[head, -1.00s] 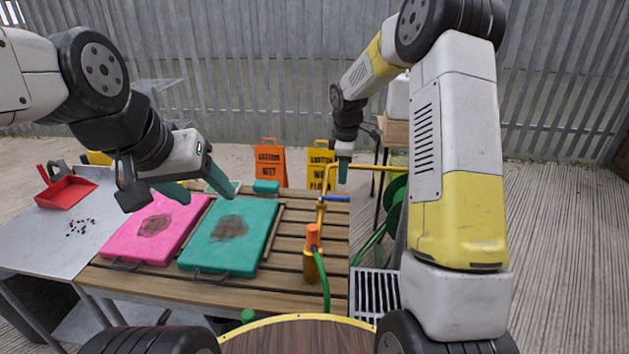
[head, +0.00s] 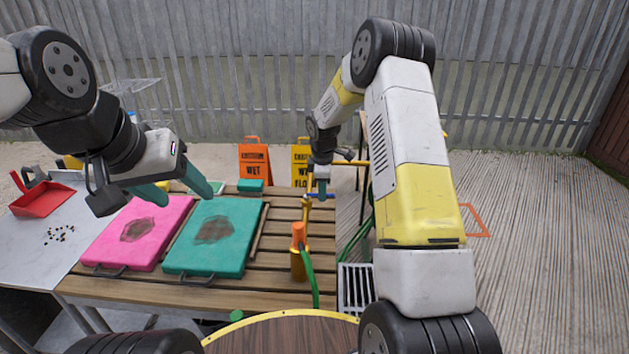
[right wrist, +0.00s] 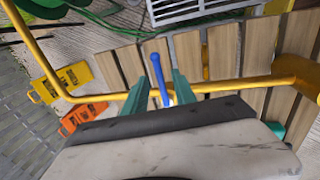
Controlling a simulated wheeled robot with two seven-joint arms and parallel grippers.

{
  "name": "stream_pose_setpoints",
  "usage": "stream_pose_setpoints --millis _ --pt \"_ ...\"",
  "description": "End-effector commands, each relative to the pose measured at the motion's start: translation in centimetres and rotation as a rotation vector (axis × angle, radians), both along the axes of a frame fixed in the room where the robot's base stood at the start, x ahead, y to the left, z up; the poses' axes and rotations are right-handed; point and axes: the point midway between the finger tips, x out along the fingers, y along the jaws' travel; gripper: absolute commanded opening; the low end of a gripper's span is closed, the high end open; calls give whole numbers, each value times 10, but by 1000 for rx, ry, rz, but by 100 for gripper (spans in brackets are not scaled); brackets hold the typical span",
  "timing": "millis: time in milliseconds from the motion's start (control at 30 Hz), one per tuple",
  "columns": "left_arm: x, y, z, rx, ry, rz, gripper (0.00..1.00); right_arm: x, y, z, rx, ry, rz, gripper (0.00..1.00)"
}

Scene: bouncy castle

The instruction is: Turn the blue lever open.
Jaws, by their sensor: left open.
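The blue lever (head: 331,197) sits on the yellow pipe (head: 308,185) and is partly hidden by my right gripper in the head view. In the right wrist view the lever (right wrist: 155,72) points up the picture between two green fingers. My right gripper (right wrist: 158,84) is open around it, with a gap visible on each side. In the head view my right gripper (head: 322,188) points down at the lever. My left gripper (head: 186,198) is open and empty above the pink and teal pads.
A pink pad (head: 138,232) and a teal pad (head: 215,238) lie on the slatted table (head: 275,268). A green hose (head: 309,272) with an orange connector (head: 298,234) stands near the pipe. Caution signs (head: 255,163) stand behind. A red dustpan (head: 42,198) is at far left.

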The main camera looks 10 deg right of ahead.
Motion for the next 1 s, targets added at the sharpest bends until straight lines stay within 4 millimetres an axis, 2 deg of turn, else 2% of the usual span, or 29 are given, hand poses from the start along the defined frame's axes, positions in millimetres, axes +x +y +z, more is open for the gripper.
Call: stream_pose_setpoints --millis 67,233,1000 --pt "0 0 0 0 0 0 60 0 0 0 0 0 0 33" --pt "0 0 0 0 0 0 60 0 0 0 0 0 0 0" --pt "0 0 0 0 0 0 60 0 0 1 1 0 0 0"
